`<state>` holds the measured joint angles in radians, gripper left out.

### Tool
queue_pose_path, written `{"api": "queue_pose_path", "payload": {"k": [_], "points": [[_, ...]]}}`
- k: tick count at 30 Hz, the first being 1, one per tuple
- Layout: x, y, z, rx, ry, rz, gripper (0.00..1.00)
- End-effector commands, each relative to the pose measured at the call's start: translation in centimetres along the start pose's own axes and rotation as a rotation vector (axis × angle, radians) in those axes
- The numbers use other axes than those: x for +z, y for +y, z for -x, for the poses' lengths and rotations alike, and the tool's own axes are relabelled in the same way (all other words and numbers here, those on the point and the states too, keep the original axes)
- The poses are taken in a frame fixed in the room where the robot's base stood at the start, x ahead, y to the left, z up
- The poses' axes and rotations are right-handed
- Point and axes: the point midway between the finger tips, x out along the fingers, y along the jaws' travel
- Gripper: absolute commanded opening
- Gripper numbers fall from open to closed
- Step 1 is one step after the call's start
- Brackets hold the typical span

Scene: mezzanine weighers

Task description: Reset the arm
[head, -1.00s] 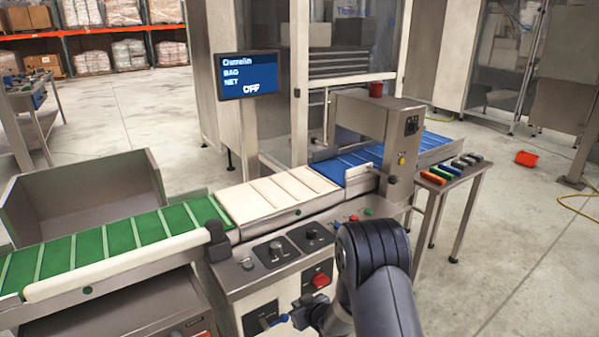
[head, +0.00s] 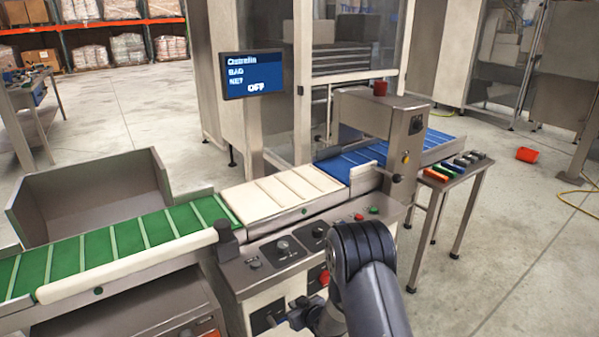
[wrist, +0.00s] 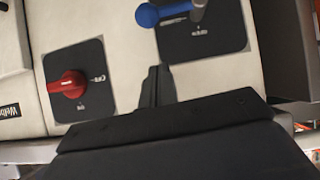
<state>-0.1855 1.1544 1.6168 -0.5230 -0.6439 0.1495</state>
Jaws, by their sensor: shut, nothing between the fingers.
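My gripper (wrist: 157,85) is shut and empty in the wrist view, its narrow fingers together in front of the pale control panel (wrist: 120,25). A red rotary knob (wrist: 67,83) on a black plate lies to the left of the fingertips. A lever with a blue handle (wrist: 165,12) on another black plate lies above and to the right of them. The fingers appear apart from both. In the head view my gripper (head: 297,316) is low at the front of the weigher cabinet, beside the lever plate (head: 266,318). My arm partly hides the red knob (head: 324,278).
A green belt (head: 110,240), a white belt (head: 275,195) and a blue belt (head: 350,165) run across above the panel. A screen (head: 252,74) reads OFF. A side table (head: 455,175) stands at right. An orange-red bin (head: 526,155) lies on open floor.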

Motion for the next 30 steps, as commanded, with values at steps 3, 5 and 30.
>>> {"api": "queue_pose_path", "payload": {"k": [3,5,30], "points": [[-0.7,0.1,2.0,0.001,-0.001,-0.001,0.0],[-0.7,0.0,3.1,0.0,-0.001,-0.001,0.0],[-0.6,0.0,10.4,0.0,0.0,0.0,0.0]]}}
